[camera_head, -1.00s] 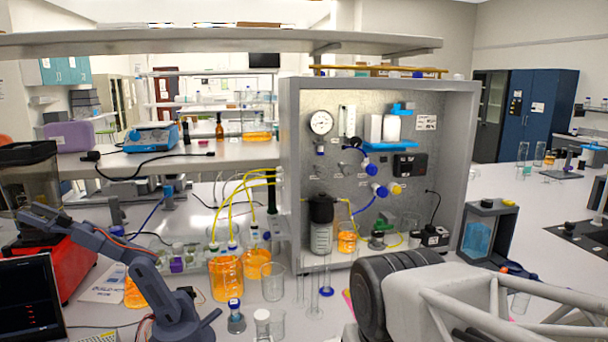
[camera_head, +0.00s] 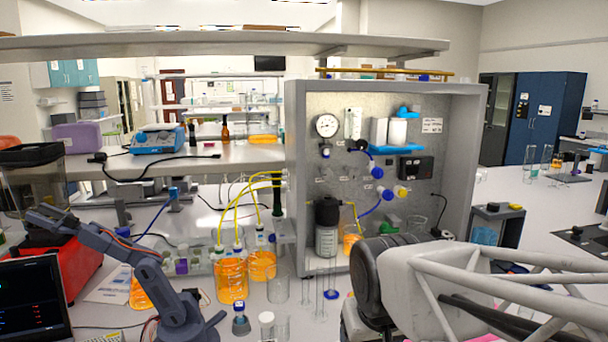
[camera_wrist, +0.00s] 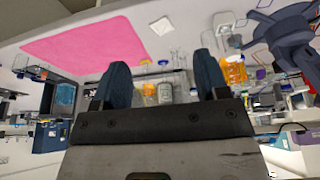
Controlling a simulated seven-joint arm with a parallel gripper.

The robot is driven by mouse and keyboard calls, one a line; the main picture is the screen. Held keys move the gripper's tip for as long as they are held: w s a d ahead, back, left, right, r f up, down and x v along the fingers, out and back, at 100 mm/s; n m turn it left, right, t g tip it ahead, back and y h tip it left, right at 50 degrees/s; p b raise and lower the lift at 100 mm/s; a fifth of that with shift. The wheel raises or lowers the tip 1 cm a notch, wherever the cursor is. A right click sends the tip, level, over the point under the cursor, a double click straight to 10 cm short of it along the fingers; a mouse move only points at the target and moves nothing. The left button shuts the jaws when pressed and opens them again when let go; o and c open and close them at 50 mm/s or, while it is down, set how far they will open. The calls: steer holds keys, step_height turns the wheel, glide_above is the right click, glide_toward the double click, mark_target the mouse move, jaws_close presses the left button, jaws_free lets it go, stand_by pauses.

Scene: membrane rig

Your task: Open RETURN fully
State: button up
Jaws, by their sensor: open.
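The membrane rig is a grey metal cabinet (camera_head: 463,160) with a speckled back panel. A round gauge (camera_head: 327,125) sits at its upper left. Valve knobs stick out of the panel: a blue knob (camera_head: 376,171), a lower blue knob (camera_head: 383,193) and a yellow-tipped knob (camera_head: 401,191). The labels are too small to read, so I cannot tell which one is RETURN. My gripper (camera_wrist: 162,80) is open in the wrist view, with two dark blue fingers spread apart and nothing held. Its fingers do not show clearly in the head view, where my arm fills the lower right.
A dark-capped bottle (camera_head: 327,228) stands inside the cabinet. Orange-filled bottles (camera_head: 231,278) with yellow tubes and empty glassware stand on the bench to the left. A small dark robot arm (camera_head: 150,275) is at lower left. A pink mat (camera_wrist: 85,45) shows in the wrist view.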

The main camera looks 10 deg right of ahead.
steer(key=w+d+r+t, duration=0.2)
steer(key=w+t, duration=0.1)
steer(key=w, duration=0.7)
steer(key=w+d+r+m+t, duration=0.1)
steer(key=w+r+t, duration=0.15)
steer(key=w, duration=0.75)
steer(key=w+d+r+t, duration=0.2)
steer(key=w+r, duration=0.1)
steer(key=w, duration=0.7)
steer(key=t, duration=0.7)
glide_toward(328, 175)
steer(key=w, duration=0.4)
steer(key=shift+w+r, duration=0.2)
steer(key=shift+w, duration=0.3)
steer(key=shift+w, duration=0.15)
steer(key=shift+w, duration=3.75)
steer(key=c, duration=0.9)
